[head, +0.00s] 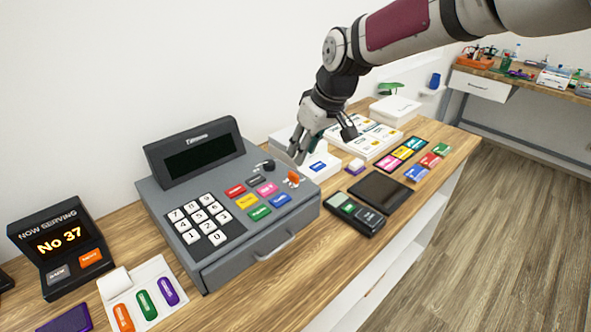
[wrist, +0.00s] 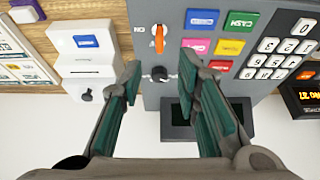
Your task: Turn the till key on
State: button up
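The grey till (head: 230,205) stands on the wooden counter. An orange key (wrist: 158,40) sits on its top panel beside an "ON" marking (wrist: 139,30); it also shows in the head view (head: 293,179). In the wrist view the key's grip lies lengthwise up the picture. A black knob (wrist: 159,74) is on the till near it. My gripper (head: 322,143) is open and empty, above the till's right back side. In the wrist view its green-padded fingers stand apart on either side of the black knob, with the orange key just beyond their tips. I see no contact with the key.
A white device (wrist: 88,60) with a blue button and black knob stands close beside the till. Coloured buttons and a keypad (head: 203,220) cover the till's top. A card reader (head: 355,213) and dark tray (head: 381,191) lie right of it. The display (head: 195,153) rises behind.

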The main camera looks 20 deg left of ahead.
aim_at(294, 174)
jog(key=x, duration=0.9)
jog(key=shift+d+f+p, duration=0.1)
jog(key=shift+p, duration=0.3)
grip_shut()
